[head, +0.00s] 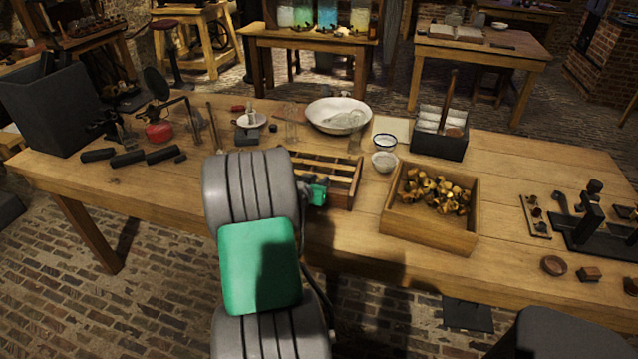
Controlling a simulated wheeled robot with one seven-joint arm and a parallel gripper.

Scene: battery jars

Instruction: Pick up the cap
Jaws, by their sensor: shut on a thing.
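My arm rises from the bottom centre and covers the middle of the table's front edge. My gripper's fingers are hidden behind my arm, and so is anything between them. Only a small green and dark part near the arm's end shows, in front of the wooden rack. I cannot make out for sure which thing is the cap. A small round brown piece (553,265) lies at the right of the table, and an open wooden box (430,238) holds several brass-coloured pieces.
The slotted wooden rack (345,171) stands beside my arm. Behind it are a white basin (340,115), glassware and a small bowl (384,161). A dark box (440,145) stands behind the wooden box. Black rods (128,158) lie at left. The table's front left is clear.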

